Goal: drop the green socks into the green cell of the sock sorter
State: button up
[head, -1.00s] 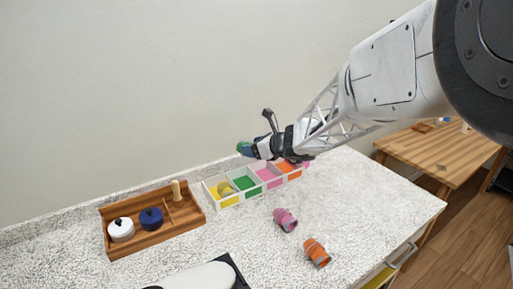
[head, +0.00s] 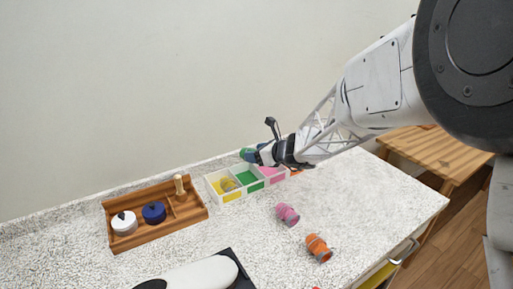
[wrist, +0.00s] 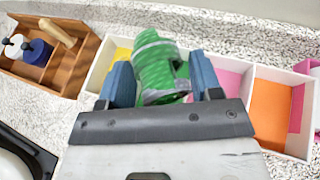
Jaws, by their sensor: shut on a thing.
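My gripper (wrist: 160,80) is shut on the green socks (wrist: 158,60), a rolled green bundle between its blue fingers. In the head view the socks (head: 246,154) are above the back edge of the sock sorter (head: 228,199), a white tray with coloured cells in a row. The green cell (head: 246,179) lies between the yellow cell (head: 219,190) and the pink cell; a yellow sock bundle (head: 229,185) is in the yellow one. In the wrist view the socks and gripper largely hide the green cell; the pink cell (wrist: 230,75) and orange cell (wrist: 270,112) show to the right.
A pink sock bundle (head: 287,214) and an orange one (head: 318,247) lie on the speckled counter (head: 375,205) in front of the sorter. A wooden tray (head: 130,240) with a white pot (head: 124,223) and a blue pot (head: 154,213) stands left. The wall is close behind.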

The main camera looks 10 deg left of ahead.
jog(key=shift+f, duration=0.75)
jog(key=o, duration=1.1)
jog(key=shift+c, duration=0.2)
jog(key=v, duration=0.7)
jog(key=shift+d+r, duration=0.2)
jog(key=shift+d, duration=0.1)
jog(key=shift+s, duration=0.1)
